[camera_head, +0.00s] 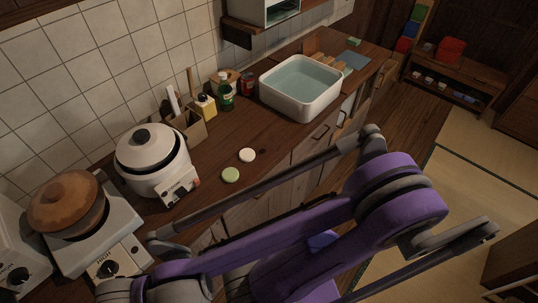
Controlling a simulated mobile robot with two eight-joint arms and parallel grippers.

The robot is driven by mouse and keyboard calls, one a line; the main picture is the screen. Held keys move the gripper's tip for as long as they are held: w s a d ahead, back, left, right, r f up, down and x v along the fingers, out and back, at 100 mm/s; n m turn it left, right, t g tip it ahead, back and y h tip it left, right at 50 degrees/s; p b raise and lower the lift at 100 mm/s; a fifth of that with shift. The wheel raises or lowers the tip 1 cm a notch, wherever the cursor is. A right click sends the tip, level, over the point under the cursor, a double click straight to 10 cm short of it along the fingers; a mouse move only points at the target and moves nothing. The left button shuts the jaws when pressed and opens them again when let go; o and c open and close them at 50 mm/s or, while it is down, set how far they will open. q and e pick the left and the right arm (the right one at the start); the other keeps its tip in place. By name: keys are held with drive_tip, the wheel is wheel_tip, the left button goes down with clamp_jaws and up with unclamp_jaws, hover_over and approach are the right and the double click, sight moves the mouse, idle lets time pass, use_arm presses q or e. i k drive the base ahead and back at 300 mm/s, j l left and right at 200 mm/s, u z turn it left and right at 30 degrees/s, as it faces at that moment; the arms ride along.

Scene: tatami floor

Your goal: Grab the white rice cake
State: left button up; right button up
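The white rice cake (247,155) is a small round disc lying flat on the dark wooden counter (222,143), right of the rice cooker. A pale green rice cake (230,174) lies just in front of it and a little to the left, apart from it. My purple and grey arm links cross the front of the view, below and right of the rice cakes. I cannot make out the fingertips of either gripper. Nothing visibly touches the white rice cake.
A white rice cooker (150,160) and a stove with a brown lidded pot (66,201) stand at the left. A utensil box (187,128), green bottle (225,95) and red can (247,85) line the wall. A water-filled white basin (300,105) stands behind, to the right.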

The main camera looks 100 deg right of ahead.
sight(247, 155)
drive_tip(key=z, duration=3.3)
drive_tip(key=l+u, duration=0.15)
drive_tip(key=u, duration=0.3)
drive_tip(key=i+l+u, duration=0.1)
drive_tip(key=u, duration=0.35)
drive_tip(key=l+u, duration=0.2)
drive_tip(key=u, duration=0.25)
drive_tip(key=l+u, duration=0.3)
drive_tip(key=l, duration=0.2)
drive_tip(key=k+l+u, duration=0.1)
drive_tip(key=l+u, duration=0.15)
drive_tip(key=l, duration=0.25)
drive_tip(key=k+l, duration=0.1)
drive_tip(key=l, duration=0.35)
drive_tip(key=k+l, duration=0.1)
drive_tip(key=l, duration=0.35)
drive_tip(key=i+u, duration=0.05)
